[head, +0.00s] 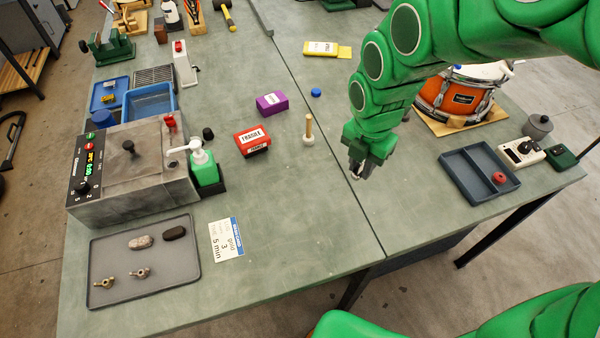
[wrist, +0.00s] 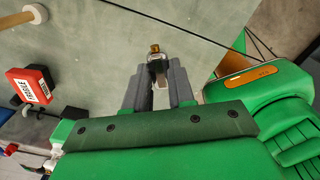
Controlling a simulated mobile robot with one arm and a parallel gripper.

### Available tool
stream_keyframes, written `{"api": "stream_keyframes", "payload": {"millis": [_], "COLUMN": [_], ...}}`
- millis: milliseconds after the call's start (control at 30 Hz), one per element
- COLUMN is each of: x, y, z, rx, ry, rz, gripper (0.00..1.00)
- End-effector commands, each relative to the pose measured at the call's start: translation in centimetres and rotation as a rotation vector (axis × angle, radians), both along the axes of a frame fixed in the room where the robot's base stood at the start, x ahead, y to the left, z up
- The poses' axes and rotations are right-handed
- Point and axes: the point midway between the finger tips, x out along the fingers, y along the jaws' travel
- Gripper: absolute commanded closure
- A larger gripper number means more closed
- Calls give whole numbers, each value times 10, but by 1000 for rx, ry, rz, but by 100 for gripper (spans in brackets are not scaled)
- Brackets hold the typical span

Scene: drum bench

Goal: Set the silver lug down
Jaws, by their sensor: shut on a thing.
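My gripper (head: 358,168) is above the table's front middle, near the seam in the top. In the wrist view my gripper (wrist: 158,90) is shut on the silver lug (wrist: 157,66), a small silvery piece with a brass-coloured end that points away from the palm. Most of it is hidden between the fingers. In the head view only a small pale bit shows at the fingertips. The lug appears clear of the table surface.
A two-part blue-grey tray (head: 451,186) with a red piece (head: 499,178) stands to the right, before a drum (head: 462,93). A grey tray (head: 181,267) with several small parts lies front left. A wooden peg (head: 309,128) and red box (head: 253,139) stand mid-table. The front middle is clear.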

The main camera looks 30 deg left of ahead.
Motion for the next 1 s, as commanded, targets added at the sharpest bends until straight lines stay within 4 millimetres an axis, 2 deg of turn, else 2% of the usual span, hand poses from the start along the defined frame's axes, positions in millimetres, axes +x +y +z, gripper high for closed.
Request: {"api": "stream_keyframes", "payload": {"millis": [33,300,533,733,1000], "x": [-8,-47,-70,-74,-55], "y": [9,45,62,69,86], "z": [0,-1,-1,-3,-14], "rx": [0,0,1,1,2], "ry": [0,1,1,0,-1], "rz": [30,165,240,261,260], "gripper": [100,100,100,100,100]}}
